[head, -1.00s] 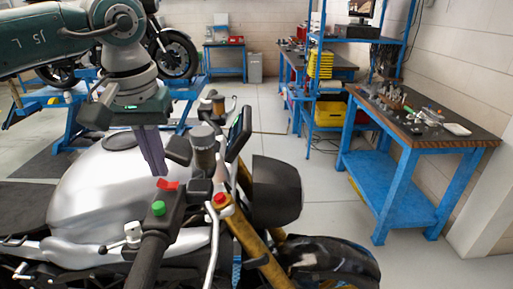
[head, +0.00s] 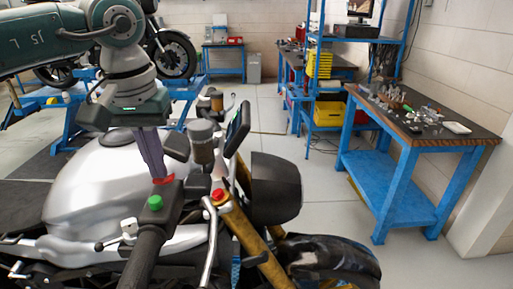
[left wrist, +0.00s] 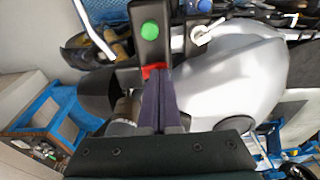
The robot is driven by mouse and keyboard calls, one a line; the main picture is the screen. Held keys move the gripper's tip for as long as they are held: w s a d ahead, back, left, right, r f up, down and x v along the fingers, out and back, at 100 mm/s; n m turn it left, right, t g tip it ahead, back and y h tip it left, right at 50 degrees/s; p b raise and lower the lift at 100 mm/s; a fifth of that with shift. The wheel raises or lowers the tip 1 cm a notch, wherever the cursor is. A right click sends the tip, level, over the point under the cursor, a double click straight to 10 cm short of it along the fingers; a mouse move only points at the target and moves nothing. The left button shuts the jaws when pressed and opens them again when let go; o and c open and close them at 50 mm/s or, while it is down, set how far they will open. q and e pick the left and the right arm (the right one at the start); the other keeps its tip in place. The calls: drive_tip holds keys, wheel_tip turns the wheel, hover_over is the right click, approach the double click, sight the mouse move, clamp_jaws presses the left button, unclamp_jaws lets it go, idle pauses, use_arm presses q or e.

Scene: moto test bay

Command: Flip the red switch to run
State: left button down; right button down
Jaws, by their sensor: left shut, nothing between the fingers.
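The red switch (head: 164,179) sits on the black switch housing of the motorcycle's near handlebar, just beyond a green button (head: 155,202). In the left wrist view the red switch (left wrist: 154,71) shows at the tips of my left gripper, with the green button (left wrist: 149,31) above it. My left gripper (head: 157,176) is shut and empty, pointing down, its fingertips at the red switch and partly covering it. I cannot tell whether they touch. The left gripper's fingers also show in the left wrist view (left wrist: 160,80). My right gripper is not in view.
The silver tank (head: 95,180) lies left of the handlebar. A brake lever (head: 213,240), a red-topped fork cap (head: 219,195) and the dark headlamp (head: 275,188) are close on the right. A blue workbench (head: 390,190) stands farther right, with clear floor before it.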

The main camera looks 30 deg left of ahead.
use_arm(q)
wheel_tip(320, 180, up, 7)
drive_tip(key=p, duration=0.4)
idle(0.4)
idle(0.4)
